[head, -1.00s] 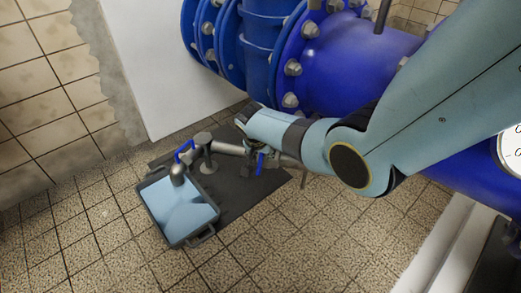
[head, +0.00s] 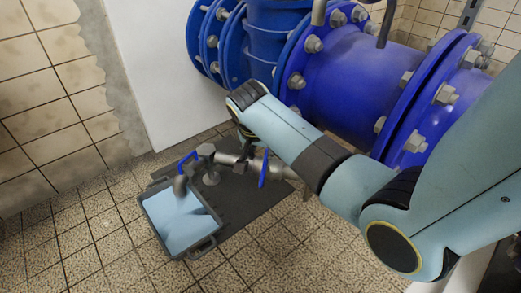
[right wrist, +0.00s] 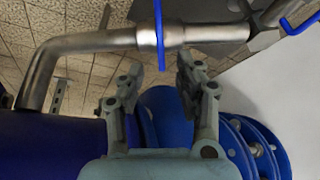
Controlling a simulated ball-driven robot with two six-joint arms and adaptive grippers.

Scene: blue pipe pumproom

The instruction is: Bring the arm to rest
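My right arm reaches in from the right in the head view, across the front of the large blue pipe (head: 335,85). Its wrist end hides most of the right gripper there. In the right wrist view the right gripper (right wrist: 160,70) is open, its two fingers spread with nothing held. A blue valve lever (right wrist: 159,30) on a thin metal pipe (right wrist: 95,42) shows ahead of the fingers, and it appears clear of them. The lever also shows in the head view (head: 263,168), below the wrist. My left gripper is in neither current view.
A grey tray (head: 204,246) with a light blue surface inside stands on a dark mat (head: 245,205) under the metal outlet. A second blue lever (head: 187,160) is above it. Tiled floor is free at the front left; bolted flanges (head: 295,75) lie behind the arm.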

